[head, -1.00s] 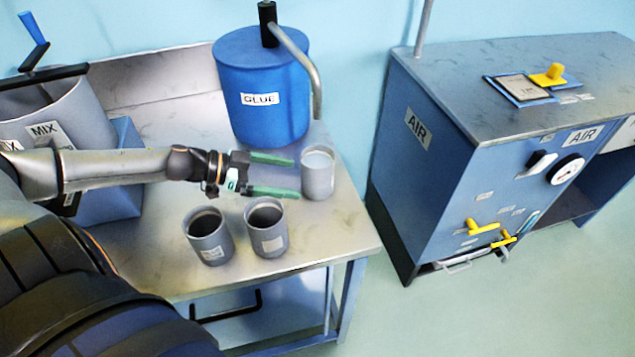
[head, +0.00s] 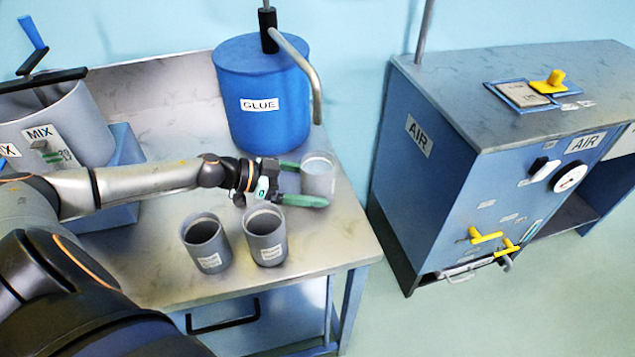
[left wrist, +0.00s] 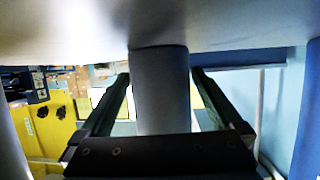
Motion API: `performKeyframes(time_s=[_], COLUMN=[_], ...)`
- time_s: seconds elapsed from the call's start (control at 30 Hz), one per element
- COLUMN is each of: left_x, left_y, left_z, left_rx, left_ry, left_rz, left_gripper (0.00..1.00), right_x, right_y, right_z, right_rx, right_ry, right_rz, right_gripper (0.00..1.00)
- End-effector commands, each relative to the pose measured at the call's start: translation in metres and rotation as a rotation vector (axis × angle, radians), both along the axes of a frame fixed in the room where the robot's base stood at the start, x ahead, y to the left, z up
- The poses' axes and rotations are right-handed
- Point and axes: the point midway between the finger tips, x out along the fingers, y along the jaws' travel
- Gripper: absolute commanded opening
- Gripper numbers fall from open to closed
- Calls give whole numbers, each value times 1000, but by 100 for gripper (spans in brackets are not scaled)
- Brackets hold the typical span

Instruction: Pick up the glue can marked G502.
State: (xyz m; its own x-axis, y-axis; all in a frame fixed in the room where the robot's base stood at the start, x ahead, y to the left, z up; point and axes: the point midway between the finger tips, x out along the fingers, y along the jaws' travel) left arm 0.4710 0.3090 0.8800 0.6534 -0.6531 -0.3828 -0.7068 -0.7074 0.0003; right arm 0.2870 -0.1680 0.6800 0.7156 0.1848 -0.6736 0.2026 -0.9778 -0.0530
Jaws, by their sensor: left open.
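Three grey cans stand on the metal bench (head: 345,240). My left gripper (head: 312,183) is open, its green fingers reaching to either side of the rear right can (head: 319,176). In the left wrist view a grey can (left wrist: 160,95) stands between the two dark fingers (left wrist: 160,76), with no closed grip on it. The front left can (head: 206,243) and front middle can (head: 266,236) stand side by side, upright, with pale labels too small to read. I see no readable G502 mark; the rear can's label is not visible. My right gripper is not in view.
A blue GLUE drum (head: 262,110) with a bent spout stands behind the cans. A grey MIX pot (head: 60,125) with a crank is at the left. A blue AIR cabinet (head: 440,170) stands right, across a floor gap.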

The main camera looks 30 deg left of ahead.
Motion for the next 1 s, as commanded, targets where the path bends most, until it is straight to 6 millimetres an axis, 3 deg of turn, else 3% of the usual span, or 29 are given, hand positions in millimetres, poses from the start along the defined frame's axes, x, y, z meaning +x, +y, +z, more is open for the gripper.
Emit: performKeyframes(time_s=[0.27, 1.0], left_x=[1, 0], left_y=[0, 0], left_z=[-1, 0], left_rx=[1, 0], left_ry=[0, 0], left_rz=[1, 0], left_gripper=[98, 14], right_x=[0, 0], right_y=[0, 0], right_z=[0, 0], right_rx=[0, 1], right_ry=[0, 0], right_rz=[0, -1], right_gripper=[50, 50])
